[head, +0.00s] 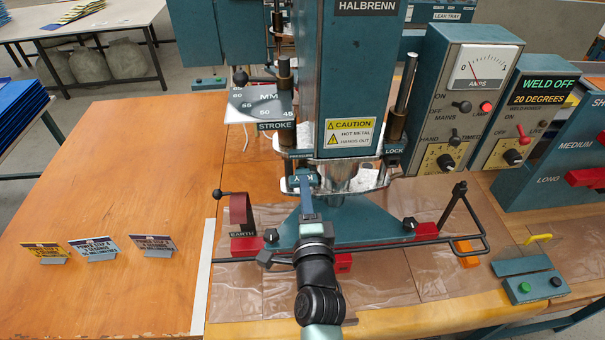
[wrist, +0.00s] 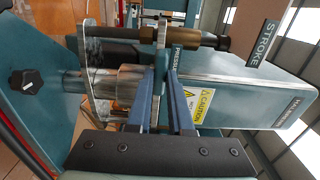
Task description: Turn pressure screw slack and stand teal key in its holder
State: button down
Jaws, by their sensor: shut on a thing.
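The fingertips are close to a silver plate (wrist: 161,42) labelled PRESSURE. I cannot make out the pressure screw or the key's holder clearly; my fingers and the bracket cover that area.
The STROKE scale plate (head: 262,105) juts out left above my gripper. A LOCK rod (head: 403,98) stands at right. A bent bar frame (head: 462,215) and control boxes (head: 468,105) are further right. Three small signs (head: 93,249) stand on the otherwise clear left table.

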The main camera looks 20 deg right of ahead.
jog(key=shift+s+a, duration=0.15)
jog(key=shift+s, duration=0.35)
jog(key=shift+v, duration=1.25)
jog(key=shift+x, duration=2.05)
jog(key=c, duration=0.7)
grip_release()
jog(key=shift+c, duration=0.2)
jog(key=shift+s, duration=0.1)
jog(key=v, duration=0.9)
jog(key=shift+p, duration=0.4)
